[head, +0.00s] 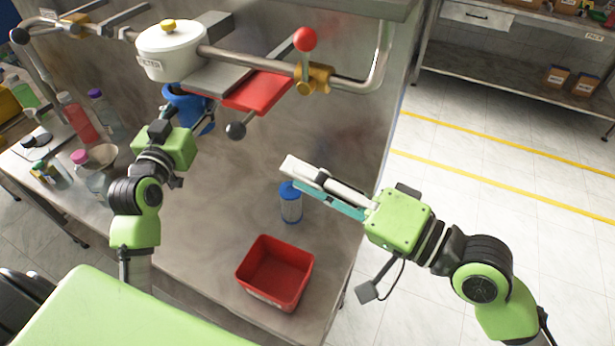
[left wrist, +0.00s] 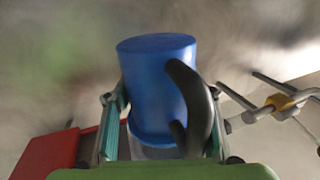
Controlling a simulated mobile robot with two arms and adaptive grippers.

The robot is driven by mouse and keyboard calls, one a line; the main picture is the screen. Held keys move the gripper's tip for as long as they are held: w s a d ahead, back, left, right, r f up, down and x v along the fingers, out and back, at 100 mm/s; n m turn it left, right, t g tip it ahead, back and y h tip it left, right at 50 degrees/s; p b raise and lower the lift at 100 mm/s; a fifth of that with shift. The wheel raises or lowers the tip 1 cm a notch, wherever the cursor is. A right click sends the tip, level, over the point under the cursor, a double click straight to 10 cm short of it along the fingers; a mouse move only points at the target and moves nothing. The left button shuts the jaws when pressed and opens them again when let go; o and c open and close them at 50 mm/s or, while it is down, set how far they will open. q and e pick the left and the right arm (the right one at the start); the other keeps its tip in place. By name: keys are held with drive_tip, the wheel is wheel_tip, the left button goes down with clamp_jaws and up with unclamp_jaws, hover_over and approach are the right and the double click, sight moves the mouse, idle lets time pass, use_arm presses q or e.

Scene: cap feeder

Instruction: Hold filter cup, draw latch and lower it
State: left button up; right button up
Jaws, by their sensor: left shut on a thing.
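A blue cup (head: 190,108) with a dark curved handle hangs in the grip of my left gripper (head: 208,108), below the rail. In the left wrist view the cup (left wrist: 158,85) is between the two fingers of my left gripper (left wrist: 165,125), which are shut on it. A lever with a red ball knob (head: 305,39) sits on a yellow clamp on the pipe. A red plate (head: 258,92) and a dark ball knob (head: 236,130) are just left below it.
A white lidded pot (head: 170,52) sits on the pipe rail. A blue-and-white filter cartridge (head: 291,205) stands on the steel counter near my right gripper. A red bin (head: 277,270) stands in front. Bottles (head: 78,118) crowd the left side. Bare counter lies between.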

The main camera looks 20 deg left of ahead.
sight(180, 117)
use_arm(q)
drive_tip(key=shift+s+a+f+b, duration=0.15)
drive_tip(key=shift+s+b, duration=0.05)
drive_tip(key=shift+s, duration=1.15)
drive_tip(key=shift+s+a+f+b, duration=0.1)
drive_tip(key=shift+s+b, duration=0.05)
drive_tip(key=shift+s, duration=1.15)
drive_tip(key=s, duration=0.2)
drive_tip(key=s+b, duration=0.1)
drive_tip(key=s, duration=0.1)
drive_tip(key=shift+s+a+f, duration=0.15)
drive_tip(key=shift+s+a, duration=0.05)
drive_tip(key=shift+s, duration=0.1)
